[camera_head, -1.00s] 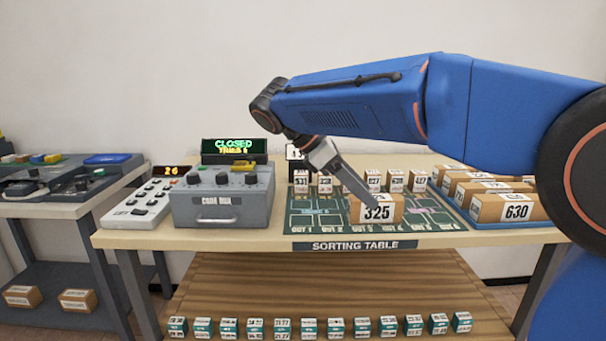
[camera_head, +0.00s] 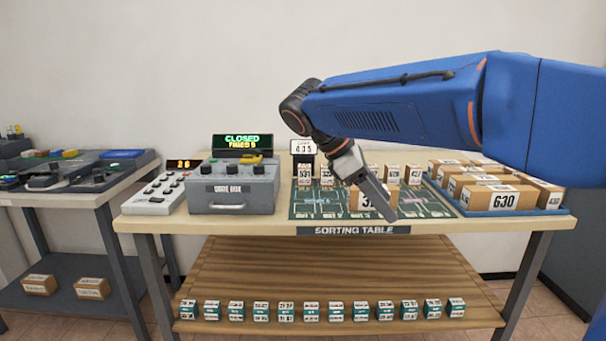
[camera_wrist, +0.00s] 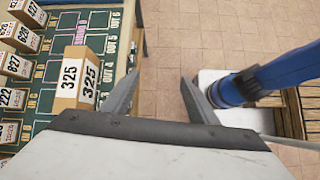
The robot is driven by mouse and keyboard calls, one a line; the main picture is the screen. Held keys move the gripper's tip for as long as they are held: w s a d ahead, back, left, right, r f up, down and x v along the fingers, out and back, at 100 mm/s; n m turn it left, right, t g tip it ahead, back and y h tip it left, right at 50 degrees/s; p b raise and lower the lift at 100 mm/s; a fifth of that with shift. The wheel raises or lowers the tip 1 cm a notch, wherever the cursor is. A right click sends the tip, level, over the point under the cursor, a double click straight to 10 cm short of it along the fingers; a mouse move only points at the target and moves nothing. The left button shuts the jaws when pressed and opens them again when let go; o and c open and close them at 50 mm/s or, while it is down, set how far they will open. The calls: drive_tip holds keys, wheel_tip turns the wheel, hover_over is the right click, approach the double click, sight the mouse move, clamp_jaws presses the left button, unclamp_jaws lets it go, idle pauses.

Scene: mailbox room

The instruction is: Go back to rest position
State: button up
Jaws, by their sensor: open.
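My gripper (camera_head: 376,200) is in front of the sorting table's front edge in the head view, empty, and partly covers the box numbered 325 (camera_head: 364,201). In the wrist view my gripper (camera_wrist: 160,100) has its two fingers spread apart with only floor between them. The 325 box also shows in the wrist view (camera_wrist: 77,80), standing on the green sorting mat (camera_wrist: 101,18) to the left of the fingers and apart from them. The arm reaches in from the right.
The sorting table (camera_head: 160,222) carries the code box (camera_head: 234,188), a keypad panel (camera_head: 158,194), several small numbered boxes and a blue tray (camera_head: 520,213) of larger boxes such as 630 (camera_head: 500,197). A display reads CLOSED (camera_head: 242,140). Another table (camera_head: 90,190) stands left. Tiled floor is open in front.

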drive_tip(key=s+d+f+m+t+y, duration=0.1)
drive_tip(key=s+d+f+m+y, duration=0.4)
drive_tip(key=s+d+f+m, duration=0.4)
drive_tip(key=s+d+f+m+t+y, duration=0.3)
drive_tip(key=s+f+m, duration=0.4)
drive_tip(key=s+f, duration=0.4)
drive_tip(key=shift+s+m+t, duration=0.3)
drive_tip(key=shift+s+t, duration=0.1)
drive_tip(key=shift+s, duration=0.45)
idle(0.5)
